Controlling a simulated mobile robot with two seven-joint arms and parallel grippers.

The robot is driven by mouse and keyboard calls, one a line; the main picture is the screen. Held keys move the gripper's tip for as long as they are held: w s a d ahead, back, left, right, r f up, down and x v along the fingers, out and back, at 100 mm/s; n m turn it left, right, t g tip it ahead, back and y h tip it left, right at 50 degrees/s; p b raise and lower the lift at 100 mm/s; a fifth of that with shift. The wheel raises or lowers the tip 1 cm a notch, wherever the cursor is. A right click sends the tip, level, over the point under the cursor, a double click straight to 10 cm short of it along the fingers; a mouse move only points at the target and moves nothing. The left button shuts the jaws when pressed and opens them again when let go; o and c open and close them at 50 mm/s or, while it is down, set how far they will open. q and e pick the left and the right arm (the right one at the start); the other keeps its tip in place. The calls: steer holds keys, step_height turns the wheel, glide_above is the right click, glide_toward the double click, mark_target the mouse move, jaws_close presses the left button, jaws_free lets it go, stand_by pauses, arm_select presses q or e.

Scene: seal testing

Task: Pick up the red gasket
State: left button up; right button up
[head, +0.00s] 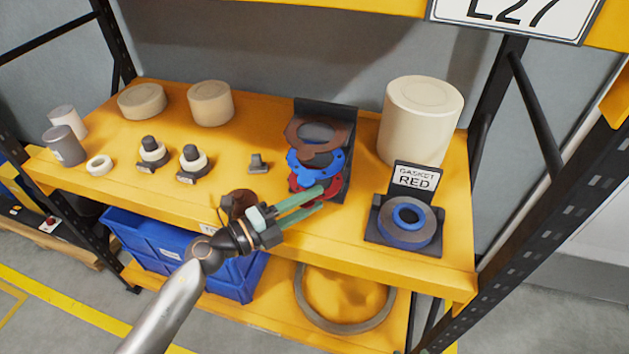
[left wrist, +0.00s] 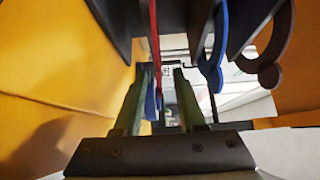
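The red gasket (head: 301,184) is the lowest of the gaskets in a black holder (head: 327,108) on the yellow shelf. A blue gasket (head: 318,162) and a brown gasket (head: 316,133) are above it. My left gripper (head: 320,199) is at the red gasket, its green fingers apart and covering part of it. In the left wrist view the red gasket (left wrist: 155,45) shows edge-on, reaching down between the two fingers (left wrist: 158,92), with gaps beside it. The blue gasket (left wrist: 215,60) and the brown gasket (left wrist: 275,45) are to the right, outside the fingers. My right gripper is not in view.
A stand with a "GASKET RED" sign (head: 414,178) holds a grey and blue ring (head: 408,228) at right. A cream cylinder (head: 420,120) stands behind it. Several small fittings and cylinders are at left. A blue crate (head: 160,252) and a large ring (head: 340,325) are below.

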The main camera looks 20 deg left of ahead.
arm_select(q)
jaws_close()
stand_by(0.6)
